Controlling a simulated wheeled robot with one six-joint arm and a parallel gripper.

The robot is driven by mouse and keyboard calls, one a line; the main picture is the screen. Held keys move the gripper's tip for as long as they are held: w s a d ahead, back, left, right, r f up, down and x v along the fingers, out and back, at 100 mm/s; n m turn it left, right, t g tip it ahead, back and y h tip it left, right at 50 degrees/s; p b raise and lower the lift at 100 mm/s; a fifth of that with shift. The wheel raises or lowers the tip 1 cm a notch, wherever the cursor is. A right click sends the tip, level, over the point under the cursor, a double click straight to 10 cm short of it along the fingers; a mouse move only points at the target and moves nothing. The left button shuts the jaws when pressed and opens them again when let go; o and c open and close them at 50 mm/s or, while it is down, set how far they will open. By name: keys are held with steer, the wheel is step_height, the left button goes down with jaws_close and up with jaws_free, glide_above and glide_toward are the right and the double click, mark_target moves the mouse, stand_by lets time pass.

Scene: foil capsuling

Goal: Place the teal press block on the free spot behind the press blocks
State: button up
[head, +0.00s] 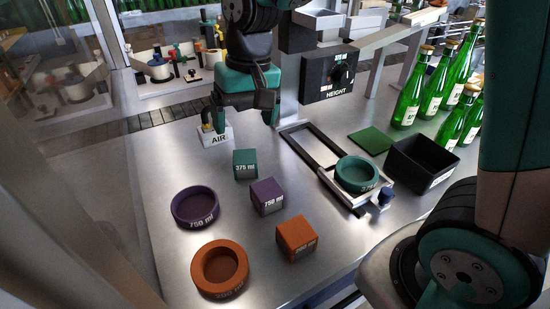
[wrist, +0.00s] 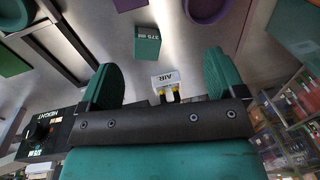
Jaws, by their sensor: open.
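The teal press block (head: 245,164), marked 375 ml, stands upright on the steel table. It is at the far end of a row with the purple press block (head: 267,196) and the orange press block (head: 296,238). The teal block also shows in the wrist view (wrist: 147,43), ahead of my fingers and apart from them. My gripper (head: 244,117) is open and empty, above the table on the far side of the teal block. Its two teal finger pads (wrist: 160,75) are wide apart in the wrist view. Bare table surrounds the teal block.
A white AIR fitting (head: 215,135) stands close to my gripper. A purple ring (head: 195,207) and an orange ring (head: 219,269) lie left of the blocks. A teal ring (head: 357,174) sits in a holder right, near a black bin (head: 421,163) and green bottles (head: 437,85).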

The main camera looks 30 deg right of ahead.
steer(key=s+a+r+n+y, duration=0.1)
steer(key=s+n, duration=0.2)
steer(key=s, duration=0.6)
steer(key=s+a+r+n+y, duration=0.1)
steer(key=s+n, duration=0.3)
steer(key=s, duration=0.5)
steer(key=shift+s+a+r+y, duration=0.15)
steer(key=shift+a+r+y, duration=0.15)
steer(key=shift+a+r, duration=0.1)
steer(key=shift+c, duration=0.2)
